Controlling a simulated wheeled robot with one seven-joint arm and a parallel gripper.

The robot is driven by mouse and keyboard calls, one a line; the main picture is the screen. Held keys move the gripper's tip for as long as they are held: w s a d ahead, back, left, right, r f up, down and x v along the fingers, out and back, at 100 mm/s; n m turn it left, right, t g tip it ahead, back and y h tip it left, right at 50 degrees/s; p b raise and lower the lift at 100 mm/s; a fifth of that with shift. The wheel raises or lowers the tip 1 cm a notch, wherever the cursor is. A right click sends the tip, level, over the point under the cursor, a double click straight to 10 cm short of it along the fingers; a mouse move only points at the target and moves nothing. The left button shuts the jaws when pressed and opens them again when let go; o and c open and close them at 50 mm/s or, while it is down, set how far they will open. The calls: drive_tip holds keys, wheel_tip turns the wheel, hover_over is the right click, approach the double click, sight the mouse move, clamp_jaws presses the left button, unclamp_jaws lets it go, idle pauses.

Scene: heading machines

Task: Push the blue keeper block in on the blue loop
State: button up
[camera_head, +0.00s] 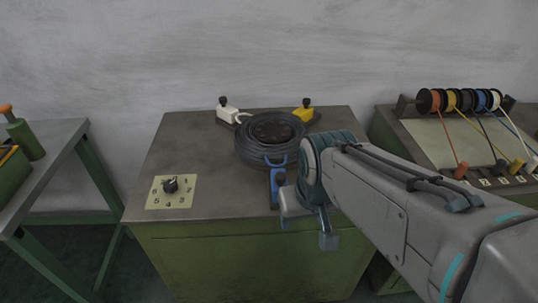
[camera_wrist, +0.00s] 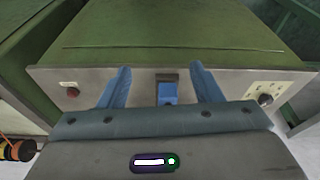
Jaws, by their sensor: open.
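The blue keeper block (camera_head: 276,181) sits in a short track at the front of the bench top, with a dark knob at its right side. The blue loop (camera_head: 276,162) sticks out just behind it, from the front of the dark round coil. My gripper (camera_head: 307,228) is at the bench's front edge, just in front and to the right of the block. In the wrist view my gripper (camera_wrist: 160,66) is open, and the blue block (camera_wrist: 168,94) shows between its two fingers, apart from both. The loop is not visible there.
A white block (camera_head: 228,114) and a yellow block (camera_head: 303,114) stand behind the coil (camera_head: 245,150). A numbered dial (camera_head: 171,185) is at the bench's front left. A rack of coloured spools (camera_head: 460,100) stands at right, a green side table at left. My arm covers the bench's right side.

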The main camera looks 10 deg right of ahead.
sight(279, 181)
drive_tip(key=c, duration=0.8)
drive_tip(key=shift+w+r+n, duration=0.1)
drive_tip(key=shift+w+n, duration=0.1)
drive_tip(key=shift+n, duration=0.4)
clamp_jaws()
drive_tip(key=w+a+r+n+h+b, duration=0.1)
drive_tip(key=w+a+r+n, duration=0.2)
drive_tip(key=n, duration=1.1)
drive_tip(key=w+a+r+n+h+b, duration=0.15)
drive_tip(key=w+a+n, duration=0.3)
drive_tip(key=n, duration=0.95)
drive_tip(key=w+d+f+b, duration=0.1)
drive_tip(key=w+d+f, duration=0.4)
drive_tip(key=w+f, duration=0.2)
drive_tip(key=shift+f+t, duration=0.3)
drive_tip(key=shift+f, duration=0.7)
